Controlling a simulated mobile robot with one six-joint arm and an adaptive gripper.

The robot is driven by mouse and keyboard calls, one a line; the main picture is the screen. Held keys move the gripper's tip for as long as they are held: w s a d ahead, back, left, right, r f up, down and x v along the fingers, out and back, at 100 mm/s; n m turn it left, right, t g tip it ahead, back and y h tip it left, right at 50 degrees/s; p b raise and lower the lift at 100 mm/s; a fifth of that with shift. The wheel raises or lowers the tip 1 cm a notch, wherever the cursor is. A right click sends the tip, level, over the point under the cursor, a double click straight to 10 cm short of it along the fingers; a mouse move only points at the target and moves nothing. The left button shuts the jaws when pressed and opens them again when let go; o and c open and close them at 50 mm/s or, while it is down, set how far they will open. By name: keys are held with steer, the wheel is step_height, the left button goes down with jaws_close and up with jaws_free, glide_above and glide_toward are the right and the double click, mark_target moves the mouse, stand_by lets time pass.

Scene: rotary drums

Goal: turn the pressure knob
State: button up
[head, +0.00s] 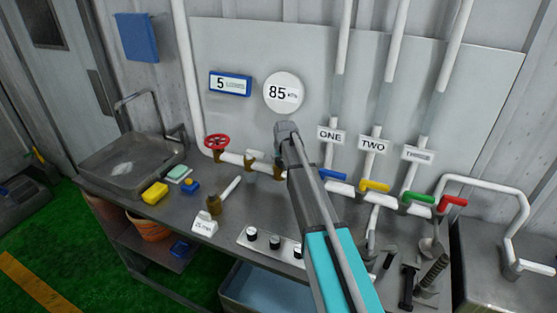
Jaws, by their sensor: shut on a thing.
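The round white pressure dial (284,93) on the wall panel reads 85, with small letters that look like kPa. My gripper (280,156) is at the far end of my arm, by the horizontal white pipe below the dial. A brass fitting (280,172) on the pipe shows just left of my arm, under the gripper.
A red wheel valve (216,142) is left on the pipe. Blue, yellow (375,186), green and red levers stand to the right. Black knobs on a white strip (262,244), tools, a yellow sponge (154,193) and a sink (133,163) are on the bench.

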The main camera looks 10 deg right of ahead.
stand_by(0.3)
steer(key=o, duration=1.1)
steer(key=shift+o, duration=0.2)
steer(key=shift+s, duration=0.15)
steer(key=s+f+g, duration=0.2)
steer(key=s+g, duration=0.2)
steer(key=s, duration=3.3)
steer(key=shift+s+a+f+g+b, duration=0.15)
steer(key=shift+s+a+g+b, duration=0.15)
steer(key=shift+s+a+b, duration=0.15)
